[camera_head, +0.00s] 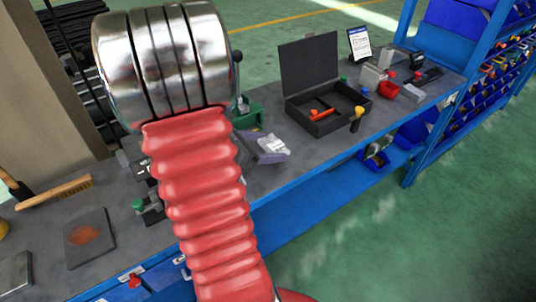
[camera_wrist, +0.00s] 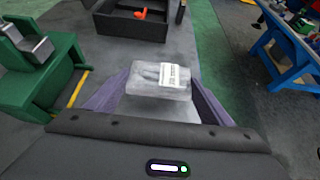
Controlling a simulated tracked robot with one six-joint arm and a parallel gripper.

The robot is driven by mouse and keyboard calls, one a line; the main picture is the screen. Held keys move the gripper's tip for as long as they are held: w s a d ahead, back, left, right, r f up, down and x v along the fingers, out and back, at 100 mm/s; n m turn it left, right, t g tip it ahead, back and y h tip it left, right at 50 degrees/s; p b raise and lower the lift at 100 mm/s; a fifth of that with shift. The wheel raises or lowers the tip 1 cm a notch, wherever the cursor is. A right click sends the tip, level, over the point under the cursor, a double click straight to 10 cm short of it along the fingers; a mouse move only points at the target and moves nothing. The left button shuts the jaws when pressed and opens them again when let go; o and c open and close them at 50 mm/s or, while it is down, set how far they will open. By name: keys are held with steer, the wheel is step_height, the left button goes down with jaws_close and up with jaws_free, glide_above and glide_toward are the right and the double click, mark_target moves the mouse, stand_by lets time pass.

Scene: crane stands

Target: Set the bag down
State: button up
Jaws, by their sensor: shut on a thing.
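A small clear bag (camera_head: 274,144) with a white printed label shows just past my red sleeved arm in the head view. In the wrist view the bag (camera_wrist: 150,78) sits between the two purple fingers of my gripper (camera_wrist: 160,84), which are shut on it. My gripper (camera_head: 264,150) is over the front part of the grey workbench (camera_head: 290,165) in the head view. I cannot tell whether the bag's underside touches the bench top. The bag's lower end is hidden between the fingers.
An open black case (camera_head: 292,106) with an orange item in it stands beyond the bag; it also shows in the wrist view (camera_wrist: 115,22). A green vise (camera_wrist: 38,75) stands left of my gripper.

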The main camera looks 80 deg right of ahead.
steer(key=shift+f, duration=1.9)
steer(key=shift+f, duration=0.1)
steer(key=o, duration=1.2)
steer(key=v, duration=1.2)
steer(key=shift+a, duration=0.15)
